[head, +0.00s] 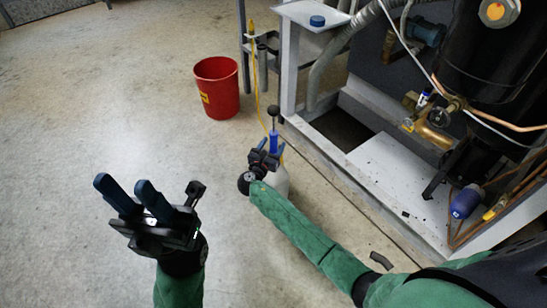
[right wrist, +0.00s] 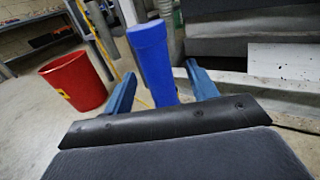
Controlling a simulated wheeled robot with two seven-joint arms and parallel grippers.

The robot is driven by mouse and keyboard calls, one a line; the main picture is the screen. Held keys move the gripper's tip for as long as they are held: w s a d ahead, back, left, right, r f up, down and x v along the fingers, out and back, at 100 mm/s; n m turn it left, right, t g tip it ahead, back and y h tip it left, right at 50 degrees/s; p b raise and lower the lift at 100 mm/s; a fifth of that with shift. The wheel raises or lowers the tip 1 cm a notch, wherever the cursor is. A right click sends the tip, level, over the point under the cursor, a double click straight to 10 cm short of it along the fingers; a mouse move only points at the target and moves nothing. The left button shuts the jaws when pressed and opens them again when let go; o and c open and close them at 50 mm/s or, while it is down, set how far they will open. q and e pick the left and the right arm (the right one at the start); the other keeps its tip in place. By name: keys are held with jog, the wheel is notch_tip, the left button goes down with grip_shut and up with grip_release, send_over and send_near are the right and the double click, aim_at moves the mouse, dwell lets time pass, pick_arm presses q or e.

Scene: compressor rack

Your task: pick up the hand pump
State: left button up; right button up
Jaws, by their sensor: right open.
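The hand pump has a blue barrel (head: 273,139) with a thin rod and a black knob above it, standing on or in a whitish container (head: 279,182). In the right wrist view the blue barrel (right wrist: 151,62) shows between the two blue fingers. My right gripper (head: 271,149) is open, with its fingers on either side of the barrel; whether they touch it I cannot tell. The gripper and wrist hide part of the pump and container. My left gripper (head: 122,184) is open and empty, apart from the pump, at the lower left over the floor.
A red bucket (head: 218,88) stands on the floor behind and left of the pump; it also shows in the right wrist view (right wrist: 75,82). The compressor rack (head: 372,172) with pipes and a black tank (head: 487,60) is at the right. A yellow hose hangs behind the pump. The left floor is clear.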

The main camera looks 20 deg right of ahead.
jog(key=x, duration=0.3)
jog(key=shift+w+d+f+b, duration=0.1)
jog(key=shift+w+f+b, duration=0.05)
jog(key=shift+b, duration=0.25)
jog(key=c, duration=1.2)
grip_shut()
jog(key=shift+r, duration=0.25)
